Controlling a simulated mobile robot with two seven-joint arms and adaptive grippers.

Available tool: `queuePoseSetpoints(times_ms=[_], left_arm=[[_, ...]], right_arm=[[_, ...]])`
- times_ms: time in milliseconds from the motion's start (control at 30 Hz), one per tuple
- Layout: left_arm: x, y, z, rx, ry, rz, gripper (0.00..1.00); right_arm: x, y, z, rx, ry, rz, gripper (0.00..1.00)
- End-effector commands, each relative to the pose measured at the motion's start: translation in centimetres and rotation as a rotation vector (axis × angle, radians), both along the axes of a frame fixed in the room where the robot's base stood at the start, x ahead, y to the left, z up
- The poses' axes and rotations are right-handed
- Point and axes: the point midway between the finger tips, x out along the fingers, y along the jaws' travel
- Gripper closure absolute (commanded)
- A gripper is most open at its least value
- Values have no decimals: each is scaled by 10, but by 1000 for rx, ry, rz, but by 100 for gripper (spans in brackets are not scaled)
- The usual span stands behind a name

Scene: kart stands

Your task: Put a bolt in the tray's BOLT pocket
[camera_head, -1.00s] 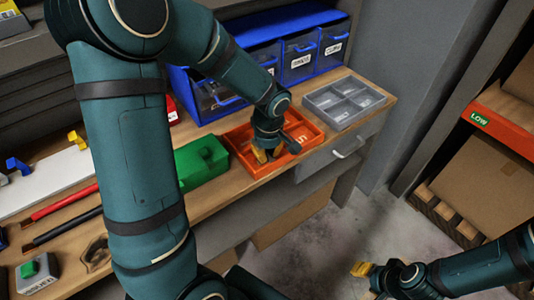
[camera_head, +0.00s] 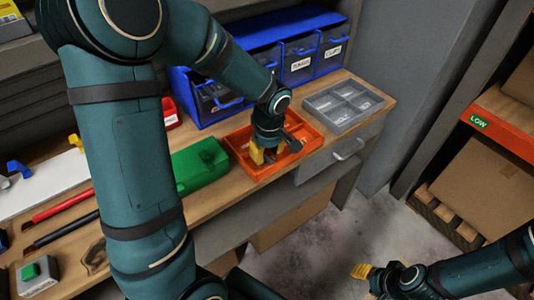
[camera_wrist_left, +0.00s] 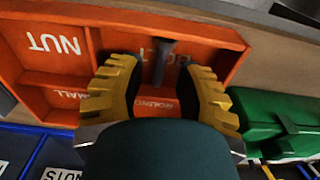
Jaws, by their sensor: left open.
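The orange tray (camera_head: 245,134) lies on the bench under my left gripper (camera_head: 264,154). In the left wrist view the tray (camera_wrist_left: 190,25) has pockets lettered NUT, SMALL and ROUND. A partly covered word ending in T, apparently BOLT, is beyond ROUND. A dark grey bolt (camera_wrist_left: 162,56) is in that lettered pocket, its head away from the gripper, covering some letters. My left gripper (camera_wrist_left: 165,85) is open, with a yellow finger on each side of the bolt and gaps beside it. My right gripper (camera_head: 364,271) is low over the floor; its opening is unclear.
A green case (camera_head: 203,166) sits left of the tray, close to it. A grey divided tray (camera_head: 343,104) stands to its right. Blue drawer bins (camera_head: 262,62) stand behind. Red and black rods lie at the left. Bare floor (camera_head: 325,245) lies in front of the bench.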

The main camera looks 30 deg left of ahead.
Motion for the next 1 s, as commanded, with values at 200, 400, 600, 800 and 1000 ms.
queuePoseSetpoints(times_ms=[200, 400, 600, 800, 1000], left_arm=[[-1, -3, 50, 0, -5, -1, 66], [-2, -5, 85, 0, -3, -2, 66], [-2, -7, 103, 0, -1, -2, 66], [-3, -7, 106, 0, 1, -2, 66], [-3, -7, 105, 0, 1, -2, 66]], right_arm=[[-2, 0, 14, 1, 6, 1, 53], [-4, 1, 21, 2, 9, 3, 53], [-5, 1, 24, 3, 12, 2, 53], [-5, 1, 24, 3, 13, 3, 53], [-5, 1, 24, 3, 13, 3, 53]])
